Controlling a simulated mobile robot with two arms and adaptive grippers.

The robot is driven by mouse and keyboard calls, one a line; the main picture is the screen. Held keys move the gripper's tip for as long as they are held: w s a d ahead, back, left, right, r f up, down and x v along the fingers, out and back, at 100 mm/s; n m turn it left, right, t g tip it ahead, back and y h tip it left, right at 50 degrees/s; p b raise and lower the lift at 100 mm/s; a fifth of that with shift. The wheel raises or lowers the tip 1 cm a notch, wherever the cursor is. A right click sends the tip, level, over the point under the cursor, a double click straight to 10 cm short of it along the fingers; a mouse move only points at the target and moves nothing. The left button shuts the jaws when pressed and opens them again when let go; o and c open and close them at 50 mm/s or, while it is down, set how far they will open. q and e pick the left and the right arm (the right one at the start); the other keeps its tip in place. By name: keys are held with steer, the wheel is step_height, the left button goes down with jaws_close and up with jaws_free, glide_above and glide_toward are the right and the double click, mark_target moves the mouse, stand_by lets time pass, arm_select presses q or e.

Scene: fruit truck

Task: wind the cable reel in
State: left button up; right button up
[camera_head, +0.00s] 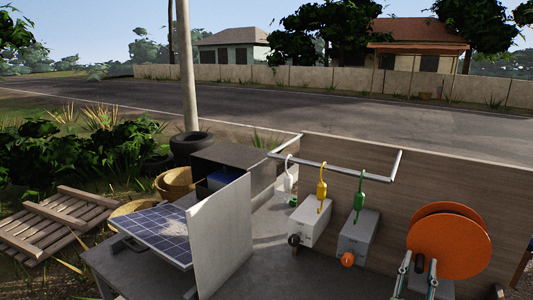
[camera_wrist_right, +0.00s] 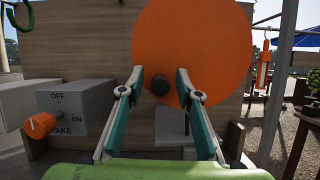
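The cable reel (camera_head: 452,243) is a large orange disc standing upright at the right of the bench in the head view. In the right wrist view its orange face (camera_wrist_right: 205,45) fills the upper middle. A dark knob (camera_wrist_right: 160,86) shows in front of its lower left part. My right gripper (camera_head: 420,259) is at the reel's lower left. In the right wrist view its two fingers (camera_wrist_right: 159,76) are spread, with the knob between them in the picture and a gap on both sides. Whether the knob lies at fingertip depth is unclear. My left gripper is out of view.
Left of the reel stand two grey boxes (camera_head: 358,236) with rotary knobs, one orange (camera_head: 348,259). Yellow and green hooks (camera_head: 321,180) hang from a metal rail (camera_head: 340,172) above them. A wooden back panel (camera_head: 440,175) stands behind. A white upright board (camera_head: 222,235) and solar panel (camera_head: 158,232) are further left.

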steer(key=c, duration=0.6)
steer(key=shift+c, duration=0.2)
steer(key=shift+w+a+r+p, duration=0.15)
steer(key=shift+a+r+p, duration=0.1)
steer(key=shift+r, duration=0.2)
steer(key=shift+w+a+r+p, duration=0.1)
steer(key=shift+r+p, duration=0.15)
steer(key=shift+r, duration=0.15)
steer(key=shift+w+a+r, duration=0.1)
steer(key=shift+a+r, duration=0.1)
steer(key=shift+w+a+r+p, duration=0.1)
steer(key=shift+r+p, duration=0.35)
steer(key=shift+r, duration=0.15)
steer(key=shift+w+a+r+p, duration=0.1)
steer(key=shift+r+p, duration=0.3)
steer(key=shift+r, duration=0.2)
steer(key=shift+s+r, duration=0.1)
steer(key=shift+r, duration=0.05)
